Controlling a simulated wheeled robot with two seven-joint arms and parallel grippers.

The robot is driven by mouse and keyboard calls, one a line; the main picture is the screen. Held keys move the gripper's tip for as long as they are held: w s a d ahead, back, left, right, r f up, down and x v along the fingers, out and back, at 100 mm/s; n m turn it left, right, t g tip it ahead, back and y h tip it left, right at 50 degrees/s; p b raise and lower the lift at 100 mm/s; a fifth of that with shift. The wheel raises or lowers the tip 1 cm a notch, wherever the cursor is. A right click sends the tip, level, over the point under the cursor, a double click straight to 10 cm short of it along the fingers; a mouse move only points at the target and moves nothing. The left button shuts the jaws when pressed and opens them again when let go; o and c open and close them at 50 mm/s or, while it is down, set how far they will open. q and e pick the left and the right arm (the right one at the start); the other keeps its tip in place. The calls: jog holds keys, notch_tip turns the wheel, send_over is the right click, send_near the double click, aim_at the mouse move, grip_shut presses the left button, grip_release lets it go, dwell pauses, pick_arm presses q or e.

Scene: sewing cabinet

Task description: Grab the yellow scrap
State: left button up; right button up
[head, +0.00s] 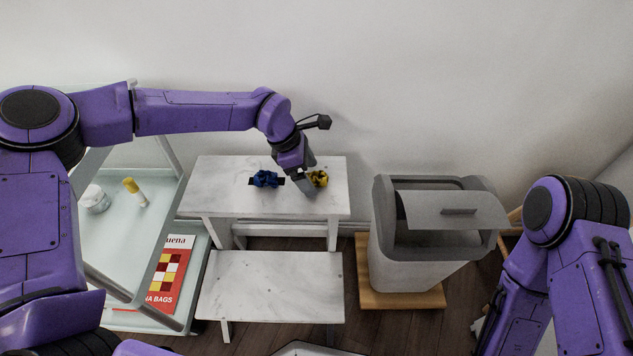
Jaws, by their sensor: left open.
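The yellow scrap (319,178) is a small crumpled piece on the top of the white marbled step bench, right of its middle. My left gripper (308,184) is open and points down at the bench top, right beside the scrap on its left. It hides part of the scrap's left side; I cannot tell whether a finger touches it. My right arm shows at the right edge, but its gripper is out of the picture.
A blue scrap (265,179) lies on the bench (225,200), left of my left gripper. A grey bin (400,265) with a tilted lid stands to the right on a wooden board (375,297). A pale cart (120,245) at left holds a jar, a yellow-capped tube and a red book.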

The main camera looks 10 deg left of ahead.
pick_arm(q)
jog(key=shift+c, duration=0.3)
jog(key=c, duration=1.1)
jog(key=shift+r, duration=0.15)
